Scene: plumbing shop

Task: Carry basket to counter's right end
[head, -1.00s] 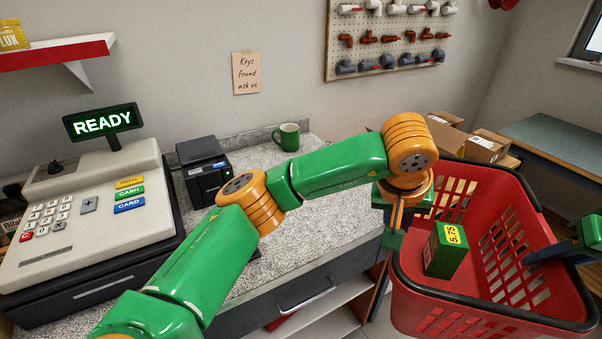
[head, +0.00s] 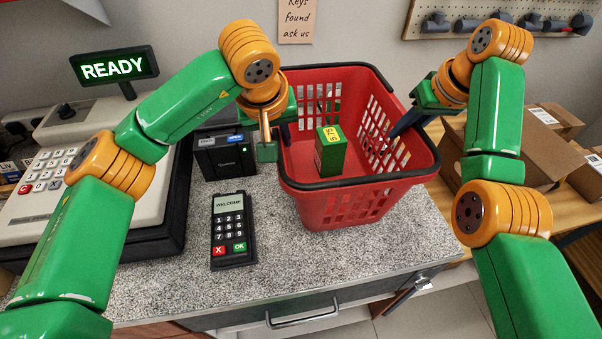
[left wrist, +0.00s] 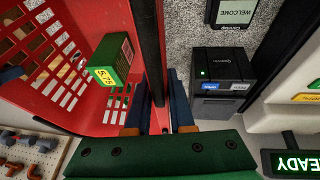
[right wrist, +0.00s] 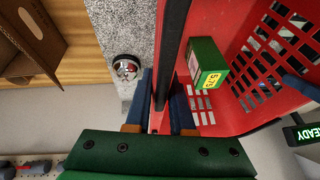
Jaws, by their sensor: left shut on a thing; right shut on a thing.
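The red basket (head: 345,205) with a dark rim is upright over the right end of the speckled counter (head: 410,235). I cannot tell whether its bottom touches the counter. A green box (head: 330,152) marked 5.75 stands inside it. My left gripper (head: 284,132) is shut on the basket's left rim; the rim runs between its fingers in the left wrist view (left wrist: 158,105). My right gripper (head: 398,128) is shut on the right rim, also seen between the fingers in the right wrist view (right wrist: 161,105).
A card terminal (head: 233,230) lies left of the basket, with a black printer (head: 222,158) behind it and the cash register (head: 60,165) further left. A shiny round metal thing (right wrist: 126,68) is on the counter beside the basket.

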